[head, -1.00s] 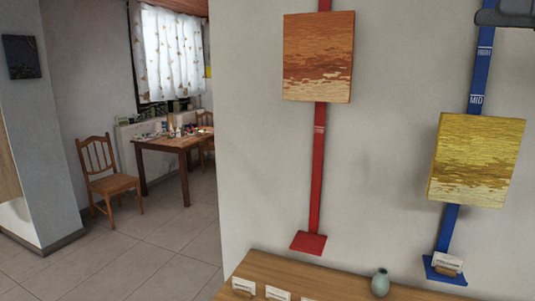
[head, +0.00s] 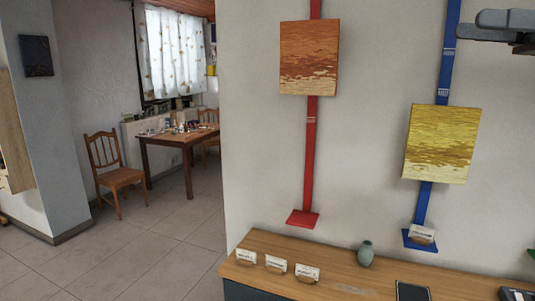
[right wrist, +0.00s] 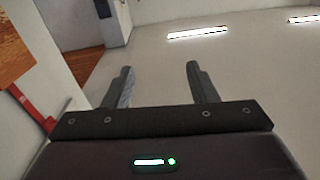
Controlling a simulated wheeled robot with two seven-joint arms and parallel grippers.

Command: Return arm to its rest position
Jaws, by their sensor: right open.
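My right gripper (head: 497,24) shows at the top right of the head view, in front of the wall and above and to the right of the yellow painting. In the right wrist view its two fingers (right wrist: 158,86) stand apart with nothing between them. My left gripper is in neither view.
An orange painting (head: 309,58) hangs on a red strip (head: 310,150). A yellow painting (head: 440,144) hangs on a blue strip (head: 446,60). Below, a wooden cabinet top (head: 340,282) bears small cards (head: 275,264) and a green vase (head: 366,254). Open floor (head: 150,240) lies left.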

